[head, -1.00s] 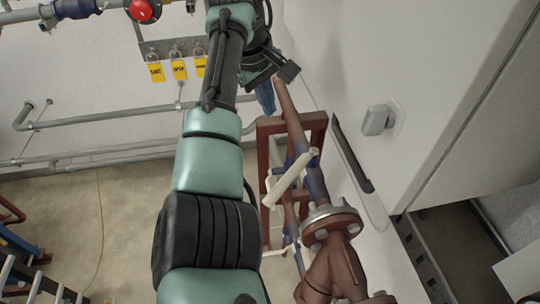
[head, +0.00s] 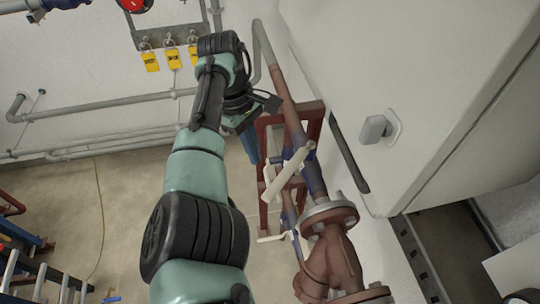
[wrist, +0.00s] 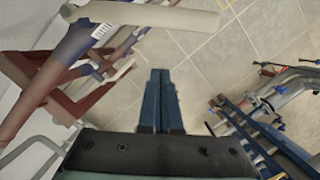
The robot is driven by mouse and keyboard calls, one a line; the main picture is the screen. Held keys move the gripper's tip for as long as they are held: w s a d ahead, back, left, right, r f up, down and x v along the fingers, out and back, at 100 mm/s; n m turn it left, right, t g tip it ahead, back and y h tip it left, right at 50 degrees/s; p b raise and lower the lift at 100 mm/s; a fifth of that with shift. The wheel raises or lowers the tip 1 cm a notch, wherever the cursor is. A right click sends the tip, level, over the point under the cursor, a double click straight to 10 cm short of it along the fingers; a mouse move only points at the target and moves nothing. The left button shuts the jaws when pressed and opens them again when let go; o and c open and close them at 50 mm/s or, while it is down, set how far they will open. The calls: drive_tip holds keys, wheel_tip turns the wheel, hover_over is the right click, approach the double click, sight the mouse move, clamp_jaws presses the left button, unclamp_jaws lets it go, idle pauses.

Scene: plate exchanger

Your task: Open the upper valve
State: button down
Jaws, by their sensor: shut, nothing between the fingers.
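The upper valve's cream lever (head: 288,174) sits on a blue-banded section of the rusty red pipe and slants across it in the head view. In the wrist view the same lever (wrist: 150,14) reaches across the top, beyond my fingertips. My gripper (head: 250,150) is left of the pipe and up-left of the upper lever, mostly behind my arm. Its blue fingers (wrist: 160,72) are together and empty, apart from the lever.
A red-brown frame (head: 308,112) stands around the pipes. A flanged fitting (head: 330,214) is below the lever. A white cabinet with a handle (head: 376,130) limits the right side. Yellow tags (head: 172,58) hang at the back wall. The floor at left is partly open.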

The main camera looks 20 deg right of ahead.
sight(292, 168)
drive_tip(key=shift+s+d+f+p, duration=0.25)
drive_tip(key=shift+s+d+p, duration=0.5)
drive_tip(key=shift+s, duration=0.1)
drive_tip(key=shift+s+d+f+p, duration=0.25)
drive_tip(key=shift+s+d+p, duration=0.35)
drive_tip(key=shift+s+p, duration=0.2)
